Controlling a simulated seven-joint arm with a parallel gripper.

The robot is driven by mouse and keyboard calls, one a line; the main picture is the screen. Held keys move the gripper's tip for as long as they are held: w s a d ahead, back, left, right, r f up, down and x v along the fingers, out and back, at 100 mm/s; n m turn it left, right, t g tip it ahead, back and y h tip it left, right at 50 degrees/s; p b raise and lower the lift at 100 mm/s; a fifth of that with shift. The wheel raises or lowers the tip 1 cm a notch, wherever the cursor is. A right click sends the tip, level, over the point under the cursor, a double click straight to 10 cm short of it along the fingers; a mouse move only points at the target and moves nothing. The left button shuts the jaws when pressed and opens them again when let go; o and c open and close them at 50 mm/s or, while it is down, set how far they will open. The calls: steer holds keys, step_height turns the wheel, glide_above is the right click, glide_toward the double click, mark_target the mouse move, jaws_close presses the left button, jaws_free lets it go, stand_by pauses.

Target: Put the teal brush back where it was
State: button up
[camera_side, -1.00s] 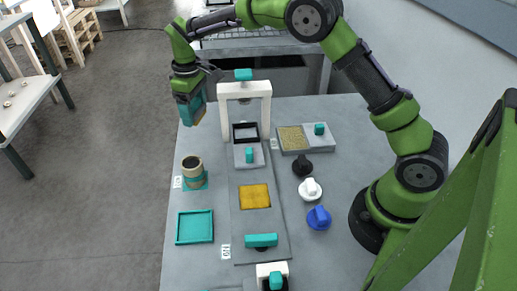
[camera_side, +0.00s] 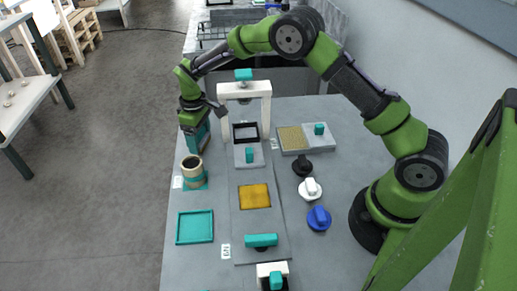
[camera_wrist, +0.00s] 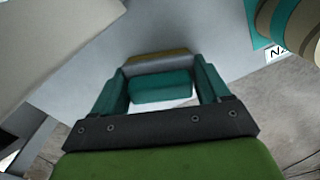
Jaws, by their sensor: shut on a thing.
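My gripper (camera_side: 197,138) is at the far left of the table, left of the white arch and behind the tan cup. In the wrist view, my gripper (camera_wrist: 160,76) has its teal fingers on either side of the teal brush (camera_wrist: 160,89), whose tan-brown edge shows beyond. It is shut on the brush. In the side view, the brush is largely covered by the gripper and hard to tell from the fingers. It is low, close over the table; I cannot tell if it touches. The spot where the brush was is not evident.
A tan cup (camera_side: 192,164) stands on a teal base just in front of the gripper. The white arch (camera_side: 224,92) is close on the right. A teal tray (camera_side: 178,228) lies nearer the front. Black, white and blue knobbed pieces (camera_side: 319,217) stand on the right.

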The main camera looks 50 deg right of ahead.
steer(key=shift+f, duration=0.2)
steer(key=o, duration=1.1)
steer(key=shift+r, duration=0.15)
step_height(320, 180, up, 12)
steer(key=shift+r, duration=0.1)
